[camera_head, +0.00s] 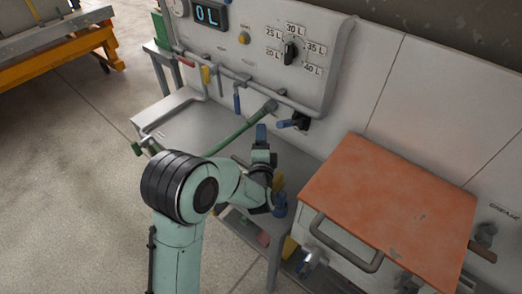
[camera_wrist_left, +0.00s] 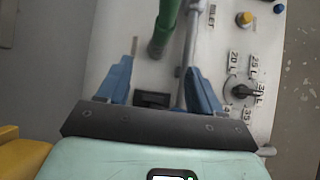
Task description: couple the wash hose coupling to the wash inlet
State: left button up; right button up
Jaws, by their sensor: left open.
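My left gripper (camera_head: 261,134) is open and empty, its blue fingers raised over the grey bench in front of the panel. Its fingers also show in the left wrist view (camera_wrist_left: 161,82), spread apart with the panel behind them. A green hose or pipe (camera_head: 243,128) crosses the bench and also shows beyond the fingers in the left wrist view (camera_wrist_left: 163,28). A black fitting with a blue end (camera_head: 299,121) is on the lower panel, right of the gripper. I cannot tell whether it is the wash inlet or the coupling. My right gripper is not in view.
Red, yellow and blue valve handles (camera_head: 237,103) hang under grey pipework. The panel carries a litre dial (camera_head: 291,52) and a display reading 0 L (camera_head: 208,15). An orange-topped unit (camera_head: 390,205) with a grey handle stands right. The bench (camera_head: 185,122) is largely clear at left.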

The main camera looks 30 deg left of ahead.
pick_arm(q)
jog(key=shift+v, duration=2.1)
